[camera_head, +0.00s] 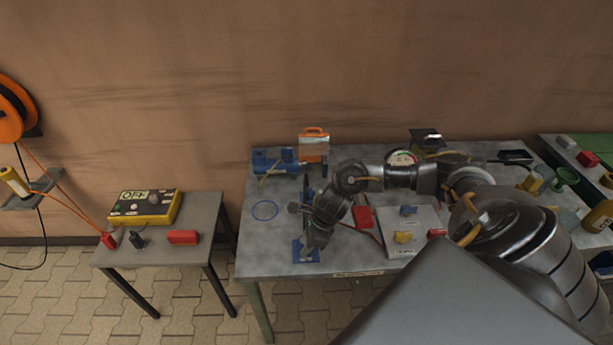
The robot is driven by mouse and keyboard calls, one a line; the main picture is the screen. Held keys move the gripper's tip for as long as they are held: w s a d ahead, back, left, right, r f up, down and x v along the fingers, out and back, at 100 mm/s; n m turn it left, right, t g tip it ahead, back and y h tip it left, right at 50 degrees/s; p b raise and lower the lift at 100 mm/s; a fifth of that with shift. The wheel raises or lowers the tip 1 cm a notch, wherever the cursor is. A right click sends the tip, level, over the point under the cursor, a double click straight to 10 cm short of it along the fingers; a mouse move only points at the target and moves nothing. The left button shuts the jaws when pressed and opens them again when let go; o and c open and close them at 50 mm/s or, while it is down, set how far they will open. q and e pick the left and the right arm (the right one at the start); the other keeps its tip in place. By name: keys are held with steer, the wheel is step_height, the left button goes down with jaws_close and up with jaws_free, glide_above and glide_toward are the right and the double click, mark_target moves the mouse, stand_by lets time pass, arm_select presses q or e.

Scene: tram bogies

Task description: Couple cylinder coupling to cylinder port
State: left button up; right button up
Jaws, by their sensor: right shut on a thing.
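My right arm reaches in from the right across the grey table (262,236). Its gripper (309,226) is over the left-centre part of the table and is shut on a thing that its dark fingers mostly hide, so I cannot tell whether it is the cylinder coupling. A blue upright piece with a flat blue base (304,252) stands at the gripper, partly covered by it. I cannot tell if they touch. A thin red hose (375,238) runs near the gripper beside a red block (365,218). I cannot make out the cylinder port. My left gripper is not in view.
A blue device (272,161) and an orange-and-white box (314,147) stand at the table's back. A pale panel (427,222) with yellow and blue parts lies right of the gripper. A smaller table (205,218) at left holds a yellow-black box (146,208) and red blocks.

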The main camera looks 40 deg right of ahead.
steer(key=shift+r, duration=0.1)
steer(key=shift+w+r, duration=0.1)
steer(key=shift+r, duration=0.1)
step_height(320, 180, up, 2)
steer(key=shift+r+b, duration=0.15)
steer(key=shift+b, duration=0.7)
steer(key=s+a+r+p, duration=0.4)
steer(key=s+a+r, duration=0.5)
steer(key=s+r, duration=0.1)
steer(key=shift+s+p, duration=0.35)
steer(key=shift+s, duration=0.05)
steer(key=shift+w+a, duration=0.1)
